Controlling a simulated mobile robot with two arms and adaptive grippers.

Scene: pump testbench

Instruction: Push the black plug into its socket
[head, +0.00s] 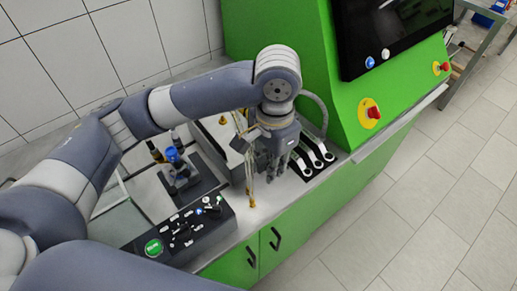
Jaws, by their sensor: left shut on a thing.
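My left gripper (272,174) points down over the light worktop of the green bench, beside the black strips with white ring-ended pieces. Its fingers are shut on the black plug, which is mostly hidden between them and too small and dark to make out clearly. I cannot tell whether the plug touches its socket. The socket cannot be picked out from this angle. My right gripper is not in view.
White ring-ended pieces (313,159) lie on black strips right of the gripper. Thin brass-coloured rods (250,183) stand close on its left. A black control box (182,231) with a green button sits at the front. A blue-topped fitting (174,156) stands farther left. The green cabinet (300,60) rises behind.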

